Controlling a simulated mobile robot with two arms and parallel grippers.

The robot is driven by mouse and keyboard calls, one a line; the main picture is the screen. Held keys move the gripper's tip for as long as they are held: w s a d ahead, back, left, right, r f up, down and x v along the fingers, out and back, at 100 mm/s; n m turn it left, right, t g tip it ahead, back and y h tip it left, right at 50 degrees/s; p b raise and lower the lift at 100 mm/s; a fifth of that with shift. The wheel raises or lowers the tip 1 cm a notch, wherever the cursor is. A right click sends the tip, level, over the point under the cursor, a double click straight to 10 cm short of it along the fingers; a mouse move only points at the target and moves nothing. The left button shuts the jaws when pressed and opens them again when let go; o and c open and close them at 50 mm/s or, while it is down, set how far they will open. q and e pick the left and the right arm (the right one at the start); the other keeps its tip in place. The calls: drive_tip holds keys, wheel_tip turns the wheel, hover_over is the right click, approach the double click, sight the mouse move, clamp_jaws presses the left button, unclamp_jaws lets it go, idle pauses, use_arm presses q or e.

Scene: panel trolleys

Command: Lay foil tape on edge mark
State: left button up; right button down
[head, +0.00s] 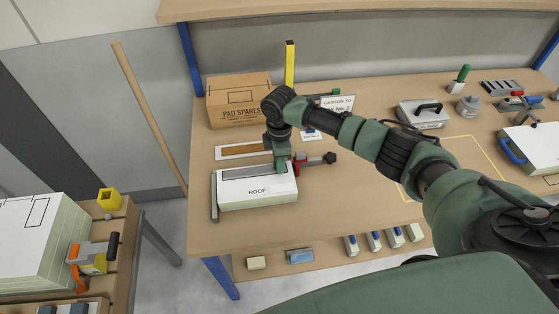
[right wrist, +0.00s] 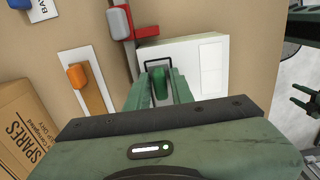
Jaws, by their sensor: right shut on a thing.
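A white-topped block marked ROOF (head: 262,192) lies on the workbench, with a grey strip (head: 240,173) along its back edge. I cannot tell whether that strip is foil tape or the edge mark. My right gripper (head: 283,166) is over the back right part of the block. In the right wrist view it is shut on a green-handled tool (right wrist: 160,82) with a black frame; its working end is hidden. The block's white top (right wrist: 200,62) also shows there. A dark green pronged part (right wrist: 305,104) at that view's right edge may be my left gripper; its state is unclear.
A red clamp (head: 300,161) stands at the block's right and a grey bar (head: 214,200) at its left. Behind are a PAD SPARES carton (head: 228,103) and a yellow post (head: 289,65). A grey roll (head: 468,107) lies at the right.

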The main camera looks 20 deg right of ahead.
drive_tip(key=c, duration=1.1)
unclamp_jaws()
drive_tip(key=shift+f, duration=0.1)
drive_tip(key=shift+c, duration=0.2)
wheel_tip(320, 180, up, 6)
drive_tip(key=p, duration=0.5)
drive_tip(key=shift+p, duration=0.4)
drive_tip(key=shift+r, duration=1.05)
